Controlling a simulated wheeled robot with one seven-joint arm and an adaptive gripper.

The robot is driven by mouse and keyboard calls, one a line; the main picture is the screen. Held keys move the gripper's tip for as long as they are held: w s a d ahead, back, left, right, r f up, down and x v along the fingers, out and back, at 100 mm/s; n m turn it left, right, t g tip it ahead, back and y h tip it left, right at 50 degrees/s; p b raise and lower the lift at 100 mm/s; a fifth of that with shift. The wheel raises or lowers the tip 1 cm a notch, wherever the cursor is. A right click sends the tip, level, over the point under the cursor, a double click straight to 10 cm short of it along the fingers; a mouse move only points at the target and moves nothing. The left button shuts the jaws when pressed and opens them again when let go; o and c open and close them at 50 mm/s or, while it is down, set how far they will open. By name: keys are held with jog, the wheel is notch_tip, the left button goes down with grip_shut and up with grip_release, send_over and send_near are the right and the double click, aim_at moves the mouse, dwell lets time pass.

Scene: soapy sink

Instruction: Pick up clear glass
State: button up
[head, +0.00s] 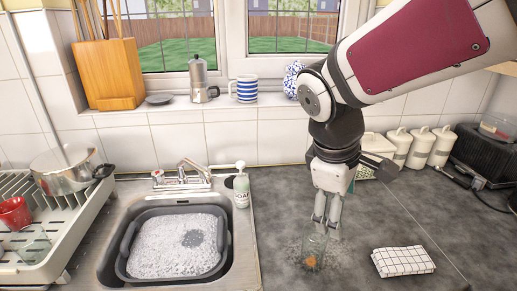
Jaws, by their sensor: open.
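A clear glass (314,254) stands upright on the dark countertop (370,212), right of the sink. Something orange-brown shows at its bottom. My gripper (327,226) points down with its fingers at the rim of the glass, in line with it in the head view. The gripper is open. I cannot tell whether the fingers touch the glass or are around its rim.
A folded checked cloth (402,261) lies right of the glass. The sink holds a grey basin (128,246) of suds. A soap bottle (241,186) stands at the sink's back right corner. White canisters (420,148) and a dish rack (75,225) flank the counter.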

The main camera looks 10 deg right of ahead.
jog(key=w+f+n+p, duration=0.2)
jog(key=w+n, duration=0.2)
jog(key=n+g+h+p, duration=0.1)
jog(key=n+p, duration=0.1)
jog(key=n, duration=0.3)
send_near(312, 231)
jog(key=d+f, duration=0.1)
jog(key=f, duration=0.1)
jog(key=s+f, duration=0.1)
jog(key=f, duration=0.1)
jog(key=d+f, duration=0.1)
jog(key=f, duration=0.1)
jog(key=shift+s+d+f+p, duration=0.25)
jog(key=shift+s+d+p, duration=0.05)
jog(key=shift+s+p, duration=0.05)
jog(key=x, duration=0.1)
jog(key=p+x, duration=0.1)
jog(key=x, duration=0.2)
jog(key=shift+s+d+f, duration=0.15)
jog(key=shift+s+d, duration=0.1)
jog(key=shift+d, duration=0.05)
jog(key=shift+d+f, duration=0.15)
jog(key=shift+f, duration=0.2)
jog(key=c, duration=1.4)
